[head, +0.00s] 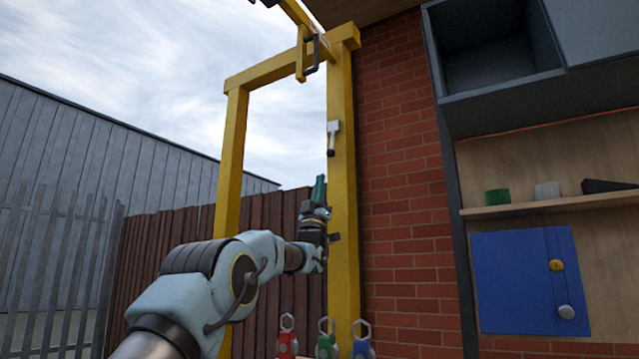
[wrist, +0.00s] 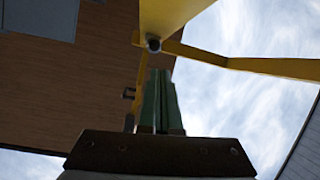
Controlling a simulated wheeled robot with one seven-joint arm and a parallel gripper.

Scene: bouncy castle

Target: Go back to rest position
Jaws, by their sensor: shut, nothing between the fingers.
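My gripper (head: 319,188) points upward at the end of my raised arm, in front of the right post of a yellow frame (head: 343,250). Its green fingers are together with nothing between them. In the wrist view my gripper (wrist: 158,95) shows its closed green fingers pointing up toward the yellow post (wrist: 185,12). A small white fitting with a dark end (head: 333,138) is on the post above the fingertips. I cannot tell whether the fingers touch the post.
A brick wall (head: 405,200) and a shelf (head: 545,205) with small items stand to the right. Below the shelf is a blue panel (head: 510,280). Red, green and blue ring-topped pieces (head: 327,340) are at the bottom. A brown fence (head: 160,250) stands behind. Open air lies left of my arm.

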